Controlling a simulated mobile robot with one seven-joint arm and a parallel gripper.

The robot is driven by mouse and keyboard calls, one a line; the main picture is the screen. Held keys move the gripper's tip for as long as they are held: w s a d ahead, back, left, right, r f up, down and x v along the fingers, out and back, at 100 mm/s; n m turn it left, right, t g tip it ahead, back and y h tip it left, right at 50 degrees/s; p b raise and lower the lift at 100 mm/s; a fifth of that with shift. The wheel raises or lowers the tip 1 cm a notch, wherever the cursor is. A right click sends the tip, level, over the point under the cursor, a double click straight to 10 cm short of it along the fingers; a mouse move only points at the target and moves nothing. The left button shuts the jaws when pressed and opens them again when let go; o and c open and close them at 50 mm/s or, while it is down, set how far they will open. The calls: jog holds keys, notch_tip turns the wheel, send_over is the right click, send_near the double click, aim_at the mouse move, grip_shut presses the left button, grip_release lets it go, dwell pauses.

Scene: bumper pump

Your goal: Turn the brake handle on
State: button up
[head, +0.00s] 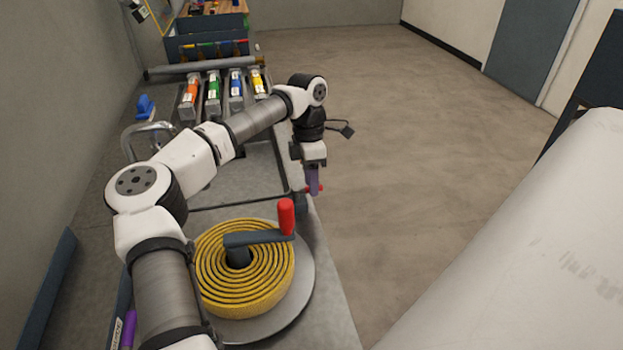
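My gripper (313,182) points down at the right edge of the bumper deck, past the hose reel. A small red part (319,188) shows at its fingertips, beside a black fitting (299,203) on the deck edge. This red part may be the brake handle; it is mostly hidden. The finger area looks purple, and I cannot tell whether the fingers are apart, closed or touching the red part. Nearer to me, a crank with an upright red grip (287,216) sits on the coiled yellow hose (240,290).
A round grey reel plate (300,290) lies under the hose. Several coloured valve levers (213,93) stand at the back, with a curved metal pipe (145,130) and a blue part (145,105) at left. A large white body (530,240) fills the lower right. Open floor lies between.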

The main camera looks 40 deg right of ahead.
notch_tip(320, 180, up, 14)
jog(key=w+d+b, duration=0.1)
jog(key=w+b, duration=0.1)
jog(key=shift+w+d+f, duration=0.15)
jog(key=shift+f, duration=0.1)
dwell(0.4)
